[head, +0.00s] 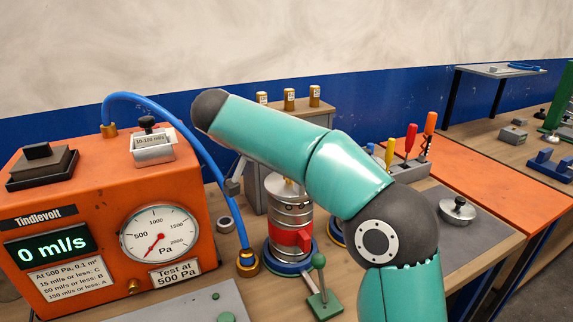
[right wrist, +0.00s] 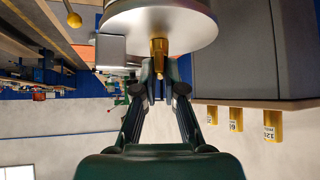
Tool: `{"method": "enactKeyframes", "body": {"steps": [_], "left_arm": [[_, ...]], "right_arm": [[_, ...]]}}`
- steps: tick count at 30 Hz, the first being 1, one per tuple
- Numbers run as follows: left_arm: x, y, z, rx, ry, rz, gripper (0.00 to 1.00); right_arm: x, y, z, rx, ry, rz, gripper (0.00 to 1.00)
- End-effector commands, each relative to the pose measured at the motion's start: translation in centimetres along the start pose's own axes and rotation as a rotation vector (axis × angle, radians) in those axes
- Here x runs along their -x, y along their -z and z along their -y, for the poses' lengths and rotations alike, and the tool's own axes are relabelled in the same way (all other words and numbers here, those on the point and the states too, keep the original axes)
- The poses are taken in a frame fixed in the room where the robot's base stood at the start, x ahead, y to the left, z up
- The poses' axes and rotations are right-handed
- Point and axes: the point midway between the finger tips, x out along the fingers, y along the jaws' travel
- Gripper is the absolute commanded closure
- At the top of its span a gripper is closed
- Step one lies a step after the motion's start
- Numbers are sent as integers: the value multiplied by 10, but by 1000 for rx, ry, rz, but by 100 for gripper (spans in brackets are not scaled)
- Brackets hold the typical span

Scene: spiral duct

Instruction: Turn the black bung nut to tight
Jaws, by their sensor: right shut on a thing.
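The silver duct (head: 291,212) with a red band stands upright on a blue round base (head: 284,263) in the head view. A brass fitting (head: 291,183) shows at its top, partly covered by my right arm. In the right wrist view, which looks upside down, the brass fitting (right wrist: 158,47) sticks out from the silver end disc (right wrist: 190,30). My right gripper (right wrist: 160,75) is shut at the fitting's narrow end. No black nut can be clearly made out there. A silver lid with a black knob (head: 458,205) lies on a grey mat. My left gripper is not in view.
An orange tester (head: 105,215) reads 0 ml/s, its gauge needle low. A blue hose (head: 205,165) runs from it to a brass connector (head: 247,263) beside the duct. Screwdrivers (head: 410,141) stand in a rack behind my arm.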

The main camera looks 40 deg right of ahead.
Motion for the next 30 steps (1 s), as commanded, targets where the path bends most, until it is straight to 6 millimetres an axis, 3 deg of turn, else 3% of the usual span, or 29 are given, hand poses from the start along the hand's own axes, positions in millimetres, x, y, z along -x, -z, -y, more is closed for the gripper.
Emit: {"method": "enactKeyframes", "body": {"steps": [13,14,18,30], "left_arm": [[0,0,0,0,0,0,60],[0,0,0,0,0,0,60],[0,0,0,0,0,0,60],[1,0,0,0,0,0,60]], "right_arm": [[-1,-2,1,-4,-9,5,100],[-1,-2,1,-4,-9,5,88],[-1,-2,1,-3,-9,4,66],[4,-1,1,-6,-6,2,66]]}}
